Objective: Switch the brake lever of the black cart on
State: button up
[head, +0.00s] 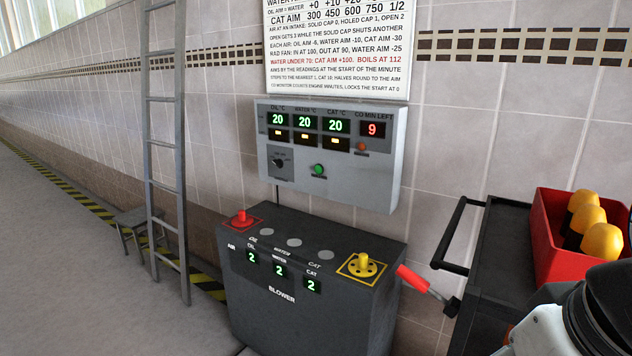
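The black cart (497,257) stands at the right, against the tiled wall side, with a black push handle (456,235) on its left end. A lever with a red grip (411,278) sticks out from the cart's left end. Its grip points up and to the left, and its shaft slopes down right to a black pivot (452,307). I take this for the brake lever; no on or off mark shows on it. A white and black part of my arm fills the lower right corner and hides part of the cart. My gripper's fingers do not show.
A red bin (562,268) with several yellow-capped items sits on the cart. The dark blower box (262,318), with red and yellow knobs on top, stands just left of the lever. A grey ladder (163,165) leans at left; open floor lies beyond it.

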aim_at(452, 305)
jog(key=z, duration=1.35)
jog(key=u, duration=1.25)
jog(key=l+z, duration=0.2)
jog(key=z, duration=0.15)
jog(key=i+l+z, duration=0.1)
jog(key=z, duration=0.25)
jog(key=i+l+z, duration=0.1)
jog(key=l+z, duration=0.25)
jog(key=u, duration=1.4)
